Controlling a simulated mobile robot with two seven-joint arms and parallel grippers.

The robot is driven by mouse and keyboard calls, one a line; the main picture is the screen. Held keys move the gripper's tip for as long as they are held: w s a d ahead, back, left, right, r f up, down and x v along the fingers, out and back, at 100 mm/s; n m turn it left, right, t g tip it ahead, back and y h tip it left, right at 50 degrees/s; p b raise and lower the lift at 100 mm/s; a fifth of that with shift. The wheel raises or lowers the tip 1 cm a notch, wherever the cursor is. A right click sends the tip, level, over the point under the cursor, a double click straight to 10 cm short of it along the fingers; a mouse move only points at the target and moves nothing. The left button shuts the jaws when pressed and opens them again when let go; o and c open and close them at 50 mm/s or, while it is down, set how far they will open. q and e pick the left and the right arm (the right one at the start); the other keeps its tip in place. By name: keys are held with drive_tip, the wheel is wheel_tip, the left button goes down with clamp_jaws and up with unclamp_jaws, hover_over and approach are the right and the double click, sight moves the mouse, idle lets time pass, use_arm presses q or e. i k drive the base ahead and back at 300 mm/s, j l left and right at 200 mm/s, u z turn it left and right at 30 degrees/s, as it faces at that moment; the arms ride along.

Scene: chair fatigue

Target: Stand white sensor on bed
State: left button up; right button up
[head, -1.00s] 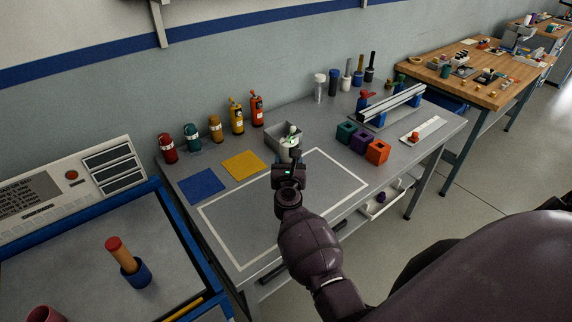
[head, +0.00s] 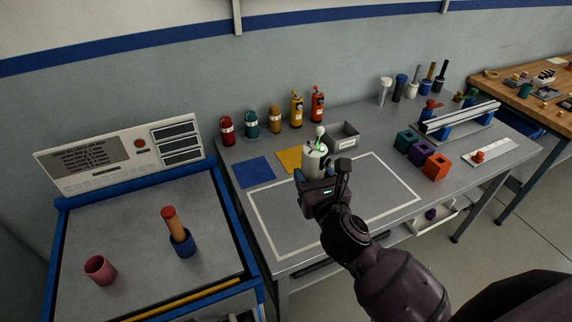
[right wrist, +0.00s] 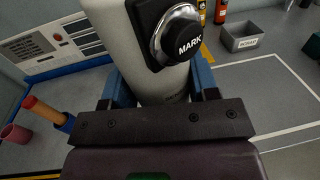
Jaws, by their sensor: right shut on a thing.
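The white sensor (head: 314,158) is held upright in my right gripper (head: 324,178), above the grey bench near the yellow mat. In the right wrist view the sensor (right wrist: 160,75) is a pale cylinder with a black knob marked MARK, between blue fingers (right wrist: 160,92). Its lower end is partly hidden by the gripper. The bed (head: 115,235) seems to be the grey top in a blue frame at left, apart from the sensor. My left gripper is not in view.
On the bed stand an orange rod in a blue holder (head: 182,244) and a pink cup (head: 99,269). A control panel (head: 120,160) backs it. A grey bin (head: 343,136) and several coloured bottles stand behind the gripper. The bed's middle is clear.

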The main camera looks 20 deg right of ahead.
sight(145, 231)
drive_tip(key=u, duration=0.85)
drive_tip(key=i+j+u, duration=0.15)
drive_tip(key=j, duration=0.2)
drive_tip(key=i+j+u, duration=0.2)
drive_tip(key=j, duration=0.2)
drive_tip(key=k, duration=0.05)
